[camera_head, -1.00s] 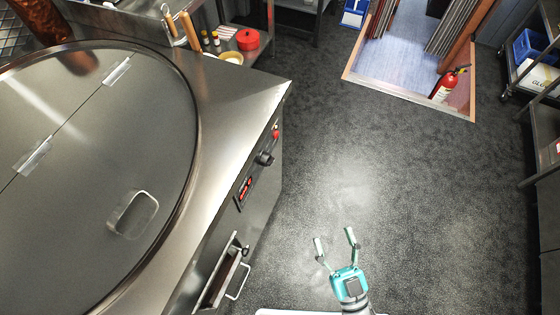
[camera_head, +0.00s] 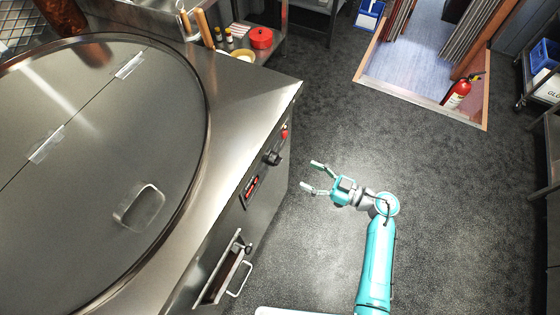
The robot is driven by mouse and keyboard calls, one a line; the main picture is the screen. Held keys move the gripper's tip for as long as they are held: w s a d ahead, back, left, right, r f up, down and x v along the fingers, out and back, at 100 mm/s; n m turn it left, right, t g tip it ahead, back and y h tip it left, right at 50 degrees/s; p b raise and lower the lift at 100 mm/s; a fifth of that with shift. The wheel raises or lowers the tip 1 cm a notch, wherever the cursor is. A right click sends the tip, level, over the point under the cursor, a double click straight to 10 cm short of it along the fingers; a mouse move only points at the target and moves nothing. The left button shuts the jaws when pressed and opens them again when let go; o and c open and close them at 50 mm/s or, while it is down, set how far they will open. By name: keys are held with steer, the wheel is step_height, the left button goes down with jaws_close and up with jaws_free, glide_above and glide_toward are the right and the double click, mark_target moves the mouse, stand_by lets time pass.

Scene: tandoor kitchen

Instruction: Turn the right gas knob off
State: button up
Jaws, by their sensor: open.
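The tandoor's steel front panel (camera_head: 262,208) faces right. A black knob (camera_head: 272,157) sticks out of it, with a small red control (camera_head: 284,133) farther along towards the back. Only one black knob is clear on this stretch, and I cannot read its setting. My gripper (camera_head: 309,175) is open and empty over the floor, its two fingers pointing left towards the panel. In the picture a short gap lies between the fingertips and the black knob. Nothing is touching the knob.
A red-lit display (camera_head: 252,187) sits beside the knob. An open hatch with a handle (camera_head: 239,280) juts out nearer me. The round tandoor lid (camera_head: 95,190) covers the top. Floor (camera_head: 400,150) is clear; a fire extinguisher (camera_head: 458,93) stands by the doorway.

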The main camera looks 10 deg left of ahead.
mark_target(275, 160)
steer(key=x, duration=1)
steer(key=shift+a, duration=0.25)
steer(key=shift+w, duration=0.1)
steer(key=c, duration=1.1)
steer(key=shift+c, duration=0.2)
